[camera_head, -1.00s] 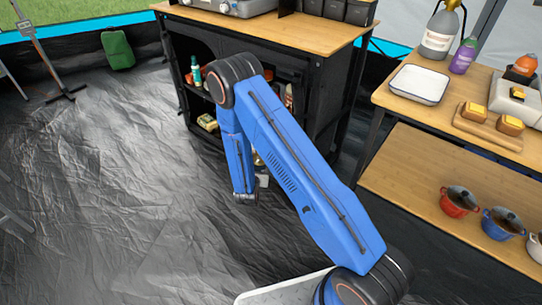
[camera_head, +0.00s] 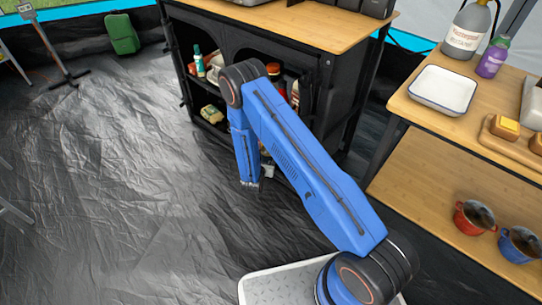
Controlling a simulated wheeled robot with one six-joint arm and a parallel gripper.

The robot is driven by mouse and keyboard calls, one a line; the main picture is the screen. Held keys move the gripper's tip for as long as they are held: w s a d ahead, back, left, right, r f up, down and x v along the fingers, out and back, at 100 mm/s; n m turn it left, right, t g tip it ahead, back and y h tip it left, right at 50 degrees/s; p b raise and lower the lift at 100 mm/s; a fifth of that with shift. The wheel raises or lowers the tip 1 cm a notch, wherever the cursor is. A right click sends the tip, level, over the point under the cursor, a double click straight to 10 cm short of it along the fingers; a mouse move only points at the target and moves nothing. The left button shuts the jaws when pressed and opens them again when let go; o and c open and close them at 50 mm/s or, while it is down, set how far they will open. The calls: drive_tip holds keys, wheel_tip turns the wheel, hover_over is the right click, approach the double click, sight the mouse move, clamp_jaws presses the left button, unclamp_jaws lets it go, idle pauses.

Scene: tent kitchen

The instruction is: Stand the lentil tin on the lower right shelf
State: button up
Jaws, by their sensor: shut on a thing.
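My gripper (camera_head: 267,170) is low in front of the black cabinet (camera_head: 343,105), mostly hidden behind my blue arm. Only a small pale grey part shows beside the forearm. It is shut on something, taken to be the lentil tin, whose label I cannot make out. The cabinet has a left and a right compartment with arched openings. The lower right shelf is hidden behind my arm.
In the left compartment are a green-and-white bottle (camera_head: 199,62) and a yellowish packet (camera_head: 212,113). A dark red bottle (camera_head: 295,95) stands in the right one. A wooden table (camera_head: 420,112) with a lower shelf bearing pots (camera_head: 475,217) is at right.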

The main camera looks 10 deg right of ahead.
drive_tip(key=w+d, duration=0.4)
drive_tip(key=w, duration=0.4)
drive_tip(key=shift+s+f, duration=0.15)
drive_tip(key=shift+f, duration=3.35)
drive_tip(key=shift+f, duration=0.1)
drive_tip(key=o, duration=1.6)
drive_tip(key=shift+c, duration=0.2)
